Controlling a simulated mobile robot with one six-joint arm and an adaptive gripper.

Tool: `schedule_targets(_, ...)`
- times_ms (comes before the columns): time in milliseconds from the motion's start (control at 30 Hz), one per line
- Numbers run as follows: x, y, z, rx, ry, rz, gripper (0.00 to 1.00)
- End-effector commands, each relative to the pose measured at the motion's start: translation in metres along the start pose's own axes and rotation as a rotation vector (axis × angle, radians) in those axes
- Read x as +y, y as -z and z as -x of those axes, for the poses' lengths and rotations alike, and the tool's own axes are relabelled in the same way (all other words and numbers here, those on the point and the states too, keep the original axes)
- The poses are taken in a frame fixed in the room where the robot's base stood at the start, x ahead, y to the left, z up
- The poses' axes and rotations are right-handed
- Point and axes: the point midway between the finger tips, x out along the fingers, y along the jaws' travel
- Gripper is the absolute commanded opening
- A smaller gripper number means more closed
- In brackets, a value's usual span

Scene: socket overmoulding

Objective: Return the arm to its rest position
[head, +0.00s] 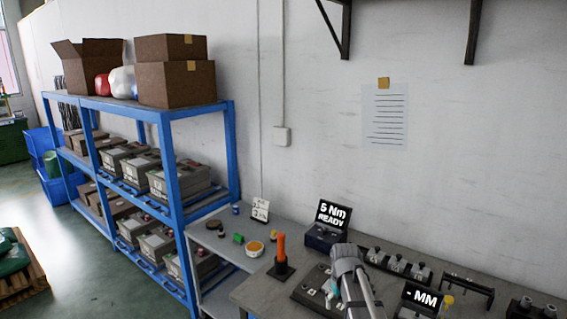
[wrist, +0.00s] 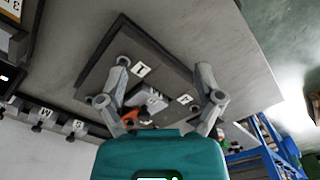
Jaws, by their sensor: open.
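My arm (head: 355,280) reaches over the grey workbench (head: 245,292) in the head view, above a dark plate (head: 308,289). My gripper (wrist: 164,72) shows in the wrist view with its two grey fingers spread wide and nothing held between them. Its teal body (wrist: 150,155) fills the lower middle. Beyond the fingers lies the dark plate (wrist: 150,50) with small white labels, a pale block (wrist: 152,100) and something orange (wrist: 131,116). I cannot tell how far the fingertips are from the plate. In the head view my arm hides part of the plate.
An orange-handled tool (head: 281,250) stands upright left of my arm. A display reading "5 Nm READY" (head: 328,222) is behind it, and a "- MM" display (head: 420,298) is to the right. Several fittings sit on a rail (head: 395,264). A blue shelf (head: 178,180) stands left.

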Motion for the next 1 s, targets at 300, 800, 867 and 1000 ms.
schedule_targets(300, -0.026, -0.122, -0.029, 0.000, 0.000, -0.141, 0.85)
schedule_targets(800, -0.030, -0.141, -0.031, 0.000, 0.000, -0.177, 0.85)
schedule_targets(867, -0.030, -0.141, -0.031, 0.000, 0.000, -0.177, 0.85)
schedule_targets(1000, -0.029, -0.141, -0.031, 0.000, 0.000, -0.177, 0.85)
